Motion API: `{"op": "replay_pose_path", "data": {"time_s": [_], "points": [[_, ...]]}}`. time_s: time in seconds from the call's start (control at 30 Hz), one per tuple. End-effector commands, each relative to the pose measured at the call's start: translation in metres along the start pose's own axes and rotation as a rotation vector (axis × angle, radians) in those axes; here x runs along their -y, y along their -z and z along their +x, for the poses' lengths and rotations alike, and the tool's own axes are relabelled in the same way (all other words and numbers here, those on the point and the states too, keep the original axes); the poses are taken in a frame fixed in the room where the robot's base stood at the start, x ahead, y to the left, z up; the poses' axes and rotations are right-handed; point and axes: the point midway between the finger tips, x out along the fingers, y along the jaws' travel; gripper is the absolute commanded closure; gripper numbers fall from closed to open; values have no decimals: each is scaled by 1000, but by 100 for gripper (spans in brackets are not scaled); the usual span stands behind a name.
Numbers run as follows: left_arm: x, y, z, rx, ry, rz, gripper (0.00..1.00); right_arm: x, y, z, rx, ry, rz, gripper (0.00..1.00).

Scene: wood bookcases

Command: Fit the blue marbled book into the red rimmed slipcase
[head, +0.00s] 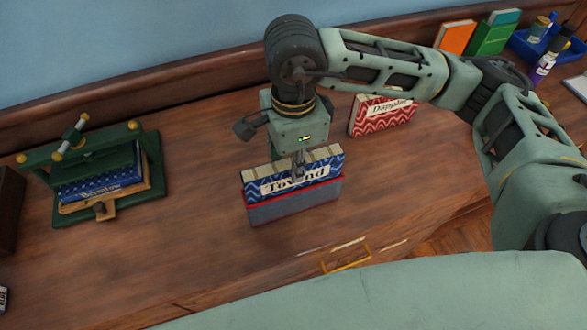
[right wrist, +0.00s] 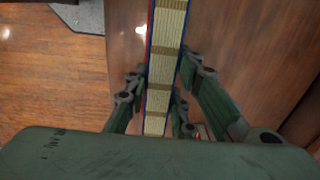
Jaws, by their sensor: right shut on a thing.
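The blue marbled book (head: 315,175), labelled Towend, stands upright in the red rimmed slipcase (head: 295,206), with its upper part above the red rim. The slipcase is grey and stands on the desk. My right gripper (head: 300,172) comes down from above and is shut on the book. In the right wrist view the fingers (right wrist: 160,100) are on both sides of the book's pale page edge (right wrist: 167,50). How deep the book sits inside is hidden by the slipcase wall. My left gripper does not show.
A green press (head: 150,165) holding a blue patterned book (head: 105,184) stands at the left. A red patterned book (head: 385,117) stands behind at the right. Orange (head: 456,37) and green (head: 490,38) books and a blue caddy (head: 530,50) are at the back right. The desk (head: 200,240) left of the slipcase is clear.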

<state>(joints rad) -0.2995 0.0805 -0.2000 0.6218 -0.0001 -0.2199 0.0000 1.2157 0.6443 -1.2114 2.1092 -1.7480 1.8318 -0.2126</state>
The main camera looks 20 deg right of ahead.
Motion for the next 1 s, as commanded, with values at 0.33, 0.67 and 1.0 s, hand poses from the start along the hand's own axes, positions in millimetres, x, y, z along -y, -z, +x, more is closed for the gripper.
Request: {"op": "replay_pose_path", "data": {"time_s": [0.33, 0.67, 1.0], "points": [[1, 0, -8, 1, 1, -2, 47, 0, 0, 37, 1, 2, 0, 100], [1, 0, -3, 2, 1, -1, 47, 0, 0, 40, 1, 2, 0, 100], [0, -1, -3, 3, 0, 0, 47, 0, 0, 40, 0, 0, -1, 58]]}}
